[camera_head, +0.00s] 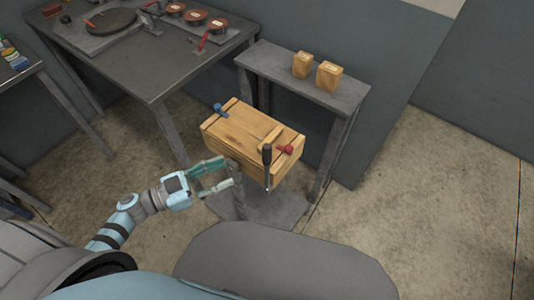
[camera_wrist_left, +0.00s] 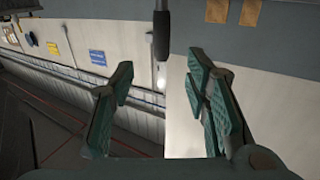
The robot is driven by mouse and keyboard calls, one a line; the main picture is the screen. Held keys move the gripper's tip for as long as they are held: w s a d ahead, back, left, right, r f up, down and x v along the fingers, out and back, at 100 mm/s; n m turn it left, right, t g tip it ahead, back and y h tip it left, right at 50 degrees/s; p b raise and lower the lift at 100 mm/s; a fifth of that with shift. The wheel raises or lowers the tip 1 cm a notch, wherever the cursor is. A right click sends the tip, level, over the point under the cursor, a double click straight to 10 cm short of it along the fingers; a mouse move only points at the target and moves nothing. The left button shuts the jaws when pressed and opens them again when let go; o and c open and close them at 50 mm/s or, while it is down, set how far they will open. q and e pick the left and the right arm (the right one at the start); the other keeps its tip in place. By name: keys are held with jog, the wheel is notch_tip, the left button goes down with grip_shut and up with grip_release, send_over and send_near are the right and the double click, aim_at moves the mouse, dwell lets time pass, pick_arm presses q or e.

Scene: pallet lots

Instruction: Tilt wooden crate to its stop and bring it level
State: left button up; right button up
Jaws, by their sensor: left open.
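The wooden crate (camera_head: 236,129) sits on a grey stand in the middle of the head view and looks about level. It has a blue knob (camera_head: 220,110) at its far left end and a red knob (camera_head: 285,150) on the right. A lever with a black grip (camera_head: 267,155) hangs by its near right side; the grip also shows in the left wrist view (camera_wrist_left: 161,35), beyond and between the fingers. My left gripper (camera_head: 227,173) is open and empty, left of the lever and apart from it; its green fingers show in the wrist view (camera_wrist_left: 160,78).
Two small wooden blocks (camera_head: 328,75) stand on a narrow grey shelf (camera_head: 290,72) behind the crate. A dark workbench (camera_head: 150,75) with a round plate and several reddish-brown round pieces is at the back left. The floor to the right is clear.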

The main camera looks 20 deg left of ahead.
aim_at(267, 154)
pick_arm(q)
jog(key=x, duration=1.4)
jog(key=shift+w+a+f, duration=0.1)
jog(key=shift+a, duration=0.05)
pick_arm(e)
jog(key=shift+w+d+r, duration=0.1)
jog(key=shift+w+d, duration=0.05)
jog(key=shift+w, duration=0.35)
pick_arm(q)
jog(key=shift+c, duration=0.3)
grip_shut()
